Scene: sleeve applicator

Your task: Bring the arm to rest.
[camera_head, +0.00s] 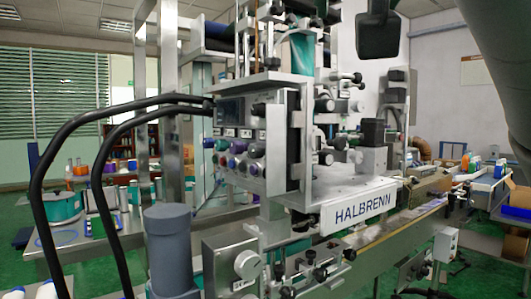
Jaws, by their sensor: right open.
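My right arm (472,60) comes in large and pale grey at the upper right, close to the camera. A dark block at the top, right of centre, appears to be my right gripper (378,36). It is raised in front of the wall, above and apart from the machine in the picture. Its fingers do not show clearly, and I see nothing held in it. My left gripper does not show.
The sleeve applicator (262,135), with its HALBRENN plate (358,207), fills the middle. Black hoses (75,125) curve at its left, above a blue-grey cylinder (172,245). A conveyor (375,242) runs to the right. Cartons (512,222) stand at the far right.

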